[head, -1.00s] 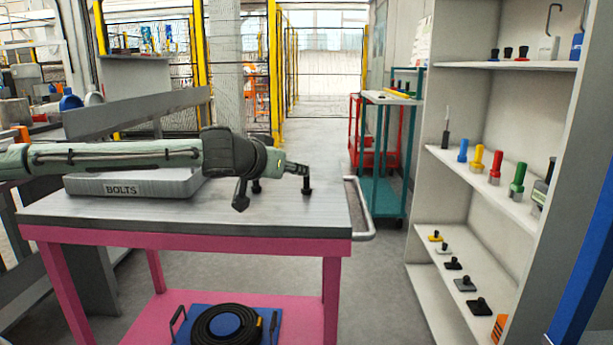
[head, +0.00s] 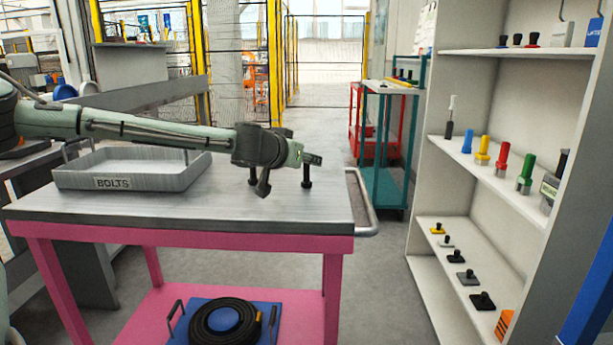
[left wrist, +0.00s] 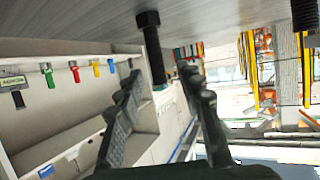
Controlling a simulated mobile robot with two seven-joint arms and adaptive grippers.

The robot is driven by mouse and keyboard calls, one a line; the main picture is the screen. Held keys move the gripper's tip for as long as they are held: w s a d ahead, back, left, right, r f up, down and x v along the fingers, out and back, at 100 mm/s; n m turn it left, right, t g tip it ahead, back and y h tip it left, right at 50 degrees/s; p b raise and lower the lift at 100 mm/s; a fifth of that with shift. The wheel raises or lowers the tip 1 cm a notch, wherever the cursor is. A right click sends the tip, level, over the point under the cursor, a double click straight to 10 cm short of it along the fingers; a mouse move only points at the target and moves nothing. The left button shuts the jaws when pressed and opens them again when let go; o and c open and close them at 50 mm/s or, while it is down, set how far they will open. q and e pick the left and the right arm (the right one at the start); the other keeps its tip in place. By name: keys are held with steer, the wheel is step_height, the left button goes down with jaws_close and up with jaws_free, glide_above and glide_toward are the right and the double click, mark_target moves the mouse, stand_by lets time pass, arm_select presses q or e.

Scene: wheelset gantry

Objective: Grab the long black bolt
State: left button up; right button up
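Two black bolts stand upright, heads down, on the grey tabletop (head: 180,222). One bolt (head: 307,174) is near the table's right end; the other (head: 252,177) is to its left, partly behind my gripper. I cannot tell which is longer. My left gripper (head: 290,174) is open and empty, close to the right bolt. In the left wrist view, which is upside down, one bolt (left wrist: 154,50) shows between the open fingers (left wrist: 160,88), apart from both. Another bolt (left wrist: 304,14) is cut off at the top right. My right gripper is not in view.
A grey tray (head: 150,181) labelled BOLTS stands on the table's left. A rail (head: 367,205) sticks out at the table's right end. A shelf (head: 440,210) with coloured items stands right, a teal cart (head: 383,150) behind. The front tabletop is clear.

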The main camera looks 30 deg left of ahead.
arm_select(q)
steer(key=shift+w+a+f, duration=0.1)
steer(key=shift+w+f, duration=0.15)
steer(key=shift+w, duration=0.25)
jaws_close()
steer(key=shift+r, duration=0.1)
